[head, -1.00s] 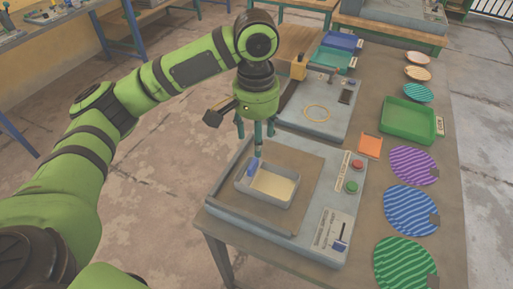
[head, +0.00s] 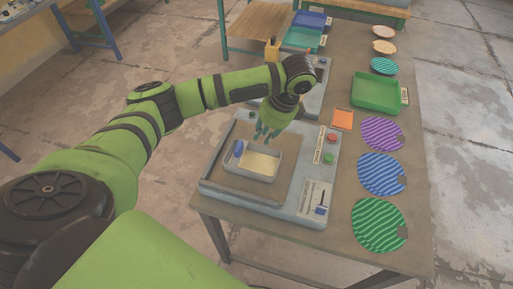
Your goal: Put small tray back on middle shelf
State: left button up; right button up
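The small grey tray (head: 249,177) has a cream inside and a blue piece (head: 238,147) at its far left corner. It rests on the brown bed of the near grey press (head: 311,172). My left gripper (head: 267,138) points down just above and behind the tray's far rim. Its teal fingers look spread, with nothing seen between them. I cannot tell whether a fingertip touches the rim. My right gripper is out of view. I cannot identify a middle shelf in this view.
Red and green buttons sit right of the bed. An orange square (head: 343,120), a green tray (head: 377,94) and striped discs (head: 382,173) line the table's right side. Teal (head: 303,39) and blue trays stand at the back. A wooden-topped stand (head: 258,25) is behind, left.

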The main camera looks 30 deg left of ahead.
aim_at(255, 151)
pick_arm(q)
jog(key=p+x, duration=0.1)
jog(key=x, duration=0.4)
jog(key=shift+f+p, duration=0.2)
jog(key=shift+p, duration=0.15)
jog(key=shift+f, duration=0.35)
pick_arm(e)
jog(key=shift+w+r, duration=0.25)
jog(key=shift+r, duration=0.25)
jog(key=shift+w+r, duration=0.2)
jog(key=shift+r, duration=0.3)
pick_arm(q)
grip_shut()
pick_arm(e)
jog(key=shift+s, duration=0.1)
